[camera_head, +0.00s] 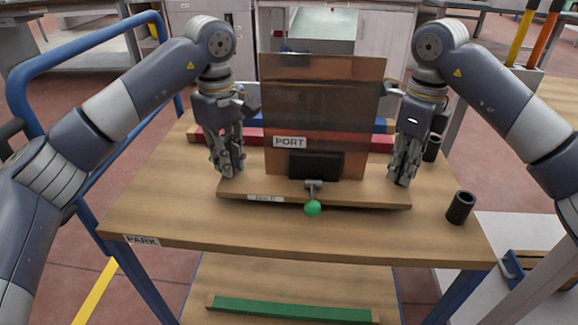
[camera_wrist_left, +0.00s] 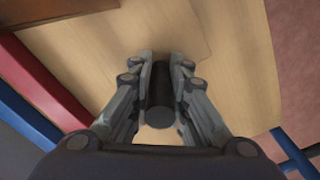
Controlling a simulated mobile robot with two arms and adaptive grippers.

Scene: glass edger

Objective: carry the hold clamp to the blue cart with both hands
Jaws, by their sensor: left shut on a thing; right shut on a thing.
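The hold clamp has a long wooden base (camera_head: 360,193), a dark block (camera_head: 316,165) and a lever with a green ball (camera_head: 313,208). A brown see-through panel (camera_head: 322,95) stands upright in it, with a PORT label low on its left. My left gripper (camera_head: 231,170) is shut at the base's left end; the left wrist view shows a dark round post (camera_wrist_left: 160,100) between its fingers. My right gripper (camera_head: 402,178) is shut at the right end, its grip hidden by its fingers. The clamp is over the blue cart's wooden top (camera_head: 170,215); I cannot tell whether it touches.
Red (camera_head: 252,137) and blue (camera_head: 262,124) bars lie behind the clamp. Dark cylinders (camera_head: 460,207) stand on the right of the top. A blue rail (camera_head: 75,55) rises at the left. A green bar (camera_head: 290,309) lies on the lower shelf. The top's front left is clear.

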